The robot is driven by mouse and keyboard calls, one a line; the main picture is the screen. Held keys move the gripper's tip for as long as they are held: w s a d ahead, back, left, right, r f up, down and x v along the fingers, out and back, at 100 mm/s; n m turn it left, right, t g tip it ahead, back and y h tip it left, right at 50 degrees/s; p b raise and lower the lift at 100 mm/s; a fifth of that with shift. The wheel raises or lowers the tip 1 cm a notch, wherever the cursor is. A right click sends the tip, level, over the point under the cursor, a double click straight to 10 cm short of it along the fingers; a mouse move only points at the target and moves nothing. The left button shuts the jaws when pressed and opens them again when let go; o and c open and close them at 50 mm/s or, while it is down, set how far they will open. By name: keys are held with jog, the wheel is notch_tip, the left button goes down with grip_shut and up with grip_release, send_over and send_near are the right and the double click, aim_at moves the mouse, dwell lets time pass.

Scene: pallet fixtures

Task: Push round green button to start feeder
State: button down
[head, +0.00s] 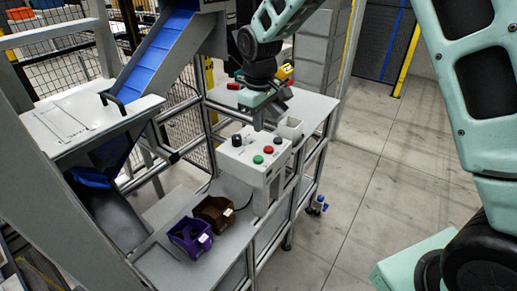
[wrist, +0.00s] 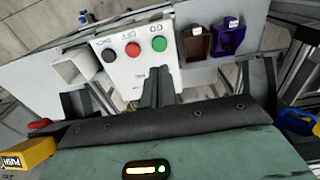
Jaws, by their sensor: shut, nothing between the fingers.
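A white control box (head: 247,170) stands on the workbench, its sloped top facing up. The round green button (head: 258,159) is at its front corner, beside a red button (head: 268,149) and a black one (head: 278,140). In the wrist view the green button (wrist: 159,44) sits under the label "GO", right of the red button (wrist: 133,49). My gripper (head: 259,124) is above the back of the box, pointing down. In the wrist view its dark fingers (wrist: 157,74) are together and empty, just below the green button in the picture. Contact with the box is not visible.
A black knob (head: 236,140) stands up at the box's left. An open white holder (head: 290,128) is beside the box. Purple (head: 190,238) and brown (head: 214,213) bins lie on the lower shelf. A yellow "PUSH" block (wrist: 28,157) is close to my gripper.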

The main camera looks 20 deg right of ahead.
aim_at(259, 158)
jog(key=f+p, duration=0.1)
jog(key=f, duration=0.2)
jog(key=f+p, duration=0.1)
jog(key=f, duration=0.3)
jog(key=f+p, duration=0.1)
jog(key=f, duration=0.2)
jog(key=shift+w+f, duration=0.2)
jog(key=shift+w, duration=0.05)
jog(key=shift+f, duration=0.1)
